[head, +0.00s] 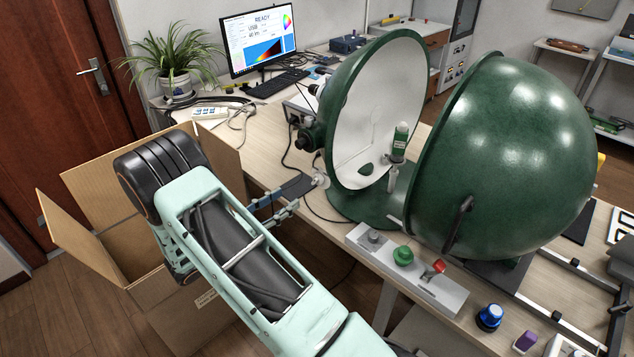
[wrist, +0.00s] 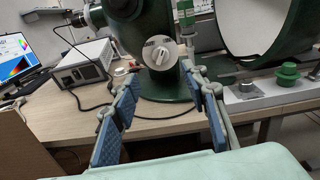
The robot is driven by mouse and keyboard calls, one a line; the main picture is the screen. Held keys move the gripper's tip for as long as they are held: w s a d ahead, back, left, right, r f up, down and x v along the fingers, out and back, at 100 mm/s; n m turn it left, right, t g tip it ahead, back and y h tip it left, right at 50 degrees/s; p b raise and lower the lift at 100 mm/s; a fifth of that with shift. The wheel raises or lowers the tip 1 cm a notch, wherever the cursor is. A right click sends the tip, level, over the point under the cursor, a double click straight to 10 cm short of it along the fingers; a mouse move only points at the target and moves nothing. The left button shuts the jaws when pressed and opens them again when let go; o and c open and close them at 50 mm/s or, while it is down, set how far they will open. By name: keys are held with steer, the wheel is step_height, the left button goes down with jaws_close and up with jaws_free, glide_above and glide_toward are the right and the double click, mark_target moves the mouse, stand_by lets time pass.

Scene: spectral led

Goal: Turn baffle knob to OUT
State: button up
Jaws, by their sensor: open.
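The baffle knob (wrist: 158,52) is a pale round dial with a raised grip bar on the side of the green sphere's base. In the wrist view it sits beyond and a little above the gap between my fingertips. In the head view the knob (head: 321,180) shows small at the sphere's left edge. Its markings are too small to read. My gripper (wrist: 160,82) is open and empty, with blue pads on both fingers. It also shows in the head view (head: 288,197), pointing at the knob. The fingers look apart from the knob.
The open green sphere (head: 345,110) and its other half (head: 510,150) fill the right. A control strip (head: 435,285) with a green knob and red switch lies at the bench front. A cardboard box (head: 85,230) stands below my arm. Cables and a grey instrument (wrist: 82,62) lie left.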

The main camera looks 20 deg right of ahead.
steer(key=p+x, duration=0.1)
steer(key=x, duration=0.9)
steer(key=shift+d, duration=0.2)
steer(key=shift+w, duration=0.1)
jaws_close()
